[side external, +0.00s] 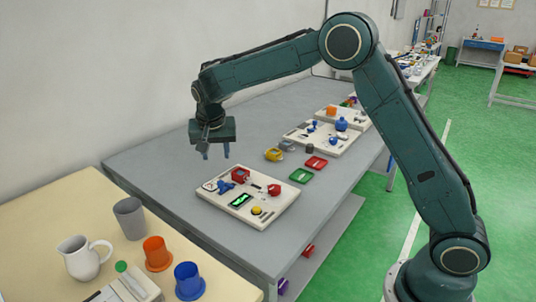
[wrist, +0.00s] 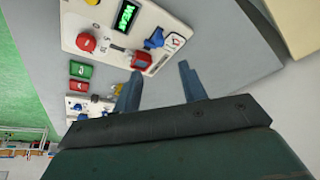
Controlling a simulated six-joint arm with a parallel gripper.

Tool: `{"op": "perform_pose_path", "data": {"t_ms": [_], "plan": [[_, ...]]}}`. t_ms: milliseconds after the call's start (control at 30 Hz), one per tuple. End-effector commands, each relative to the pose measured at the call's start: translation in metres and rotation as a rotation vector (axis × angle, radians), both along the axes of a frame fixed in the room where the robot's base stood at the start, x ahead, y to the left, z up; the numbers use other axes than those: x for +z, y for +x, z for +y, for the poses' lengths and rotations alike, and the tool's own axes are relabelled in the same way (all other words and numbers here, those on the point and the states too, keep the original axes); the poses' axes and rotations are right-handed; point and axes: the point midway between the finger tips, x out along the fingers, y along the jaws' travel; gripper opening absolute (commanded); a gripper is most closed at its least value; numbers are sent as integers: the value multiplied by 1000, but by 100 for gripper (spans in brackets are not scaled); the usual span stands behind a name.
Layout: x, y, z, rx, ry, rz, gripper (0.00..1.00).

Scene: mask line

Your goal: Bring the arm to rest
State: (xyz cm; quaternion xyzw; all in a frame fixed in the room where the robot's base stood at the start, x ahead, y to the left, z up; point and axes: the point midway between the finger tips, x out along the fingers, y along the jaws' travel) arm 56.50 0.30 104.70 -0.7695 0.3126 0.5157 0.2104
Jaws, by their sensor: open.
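My gripper (side external: 216,153) hangs from the green arm above the far-left corner of a cream task board, clear of it and pointing down. In the wrist view its two blue-grey fingers (wrist: 160,85) stand apart with nothing between them, so it is open and empty. The board (side external: 273,214) lies on the grey bench and carries a lit green display (side external: 241,200), a red part (side external: 241,174), a blue part (side external: 226,187) and a yellow button (side external: 256,211). In the wrist view the display (wrist: 124,18) shows green lettering.
A second board (side external: 302,136) with blue parts lies farther along the grey bench (side external: 160,170). Green (side external: 301,176) and red (side external: 316,162) trays and a yellow item (side external: 273,154) lie between the boards. A white pitcher (side external: 83,260) and orange (side external: 157,252) and blue (side external: 189,280) cups stand on the front-left table.

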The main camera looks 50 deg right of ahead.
Motion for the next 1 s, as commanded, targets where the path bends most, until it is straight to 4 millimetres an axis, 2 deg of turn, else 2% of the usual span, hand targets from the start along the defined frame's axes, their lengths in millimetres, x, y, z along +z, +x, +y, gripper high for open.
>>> {"op": "perform_pose_path", "data": {"t_ms": [167, 367, 700, 1000], "plan": [[21, -15, -3, 35, 7, -5, 42], [54, -49, -8, 109, 16, -11, 42], [102, -124, -14, 258, 25, -22, 42], [126, -195, -16, 392, 22, -39, 42]]}}
